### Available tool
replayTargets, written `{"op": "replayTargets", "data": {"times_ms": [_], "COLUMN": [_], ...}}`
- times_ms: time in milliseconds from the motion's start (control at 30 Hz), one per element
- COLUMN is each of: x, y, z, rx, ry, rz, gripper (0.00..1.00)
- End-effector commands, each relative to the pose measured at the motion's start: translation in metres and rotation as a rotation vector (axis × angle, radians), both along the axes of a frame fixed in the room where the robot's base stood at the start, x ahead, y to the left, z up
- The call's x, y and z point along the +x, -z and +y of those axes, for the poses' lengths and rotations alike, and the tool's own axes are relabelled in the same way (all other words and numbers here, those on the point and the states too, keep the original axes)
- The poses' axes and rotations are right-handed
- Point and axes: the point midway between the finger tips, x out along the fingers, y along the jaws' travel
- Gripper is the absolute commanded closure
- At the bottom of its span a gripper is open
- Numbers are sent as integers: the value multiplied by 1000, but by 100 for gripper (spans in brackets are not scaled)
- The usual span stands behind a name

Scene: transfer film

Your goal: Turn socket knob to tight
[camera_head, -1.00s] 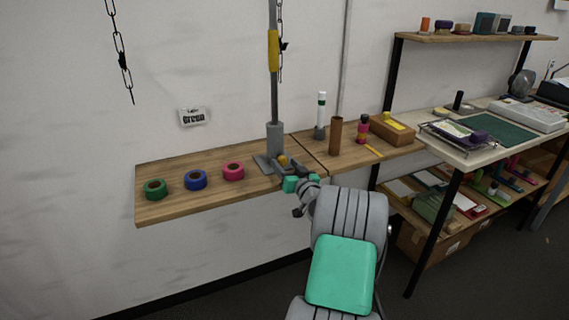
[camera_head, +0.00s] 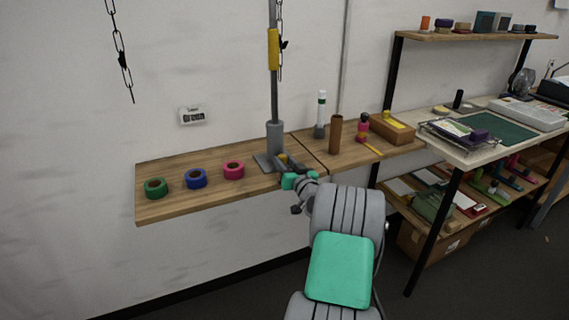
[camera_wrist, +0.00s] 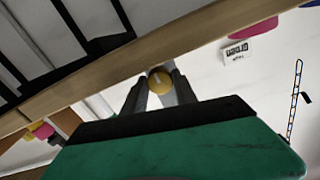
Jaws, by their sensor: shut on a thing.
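The socket (camera_head: 275,139) is a grey cylinder on a flat grey base on the wooden shelf, with a grey pole standing upright in it. The knob (camera_wrist: 160,78) is round and yellow with a pale mark on its face, in the middle of the wrist view. My gripper (camera_head: 288,166) is at the front of the socket base, reaching in from the lower right. In the wrist view its two grey fingers stand either side of the knob and are shut on it. In the head view the knob is mostly hidden by my gripper.
Green (camera_head: 156,188), blue (camera_head: 196,179) and pink (camera_head: 234,169) tape rolls lie left of the socket. A brown tube (camera_head: 335,134) and a white bottle (camera_head: 321,115) stand right. A yellow clamp (camera_head: 273,50) is on the pole. A label (camera_head: 192,116) hangs on the wall.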

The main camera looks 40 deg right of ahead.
Motion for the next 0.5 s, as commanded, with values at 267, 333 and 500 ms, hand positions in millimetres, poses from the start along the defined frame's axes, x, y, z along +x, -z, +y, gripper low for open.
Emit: {"op": "replayTargets", "data": {"times_ms": [267, 333, 500], "x": [0, 0, 0], "y": [0, 0, 1], "z": [0, 0, 0], "rx": [5, 14, 67], "ry": [0, 0, 0], "rz": [-1, -4, -20], "gripper": [100, 100, 100]}}
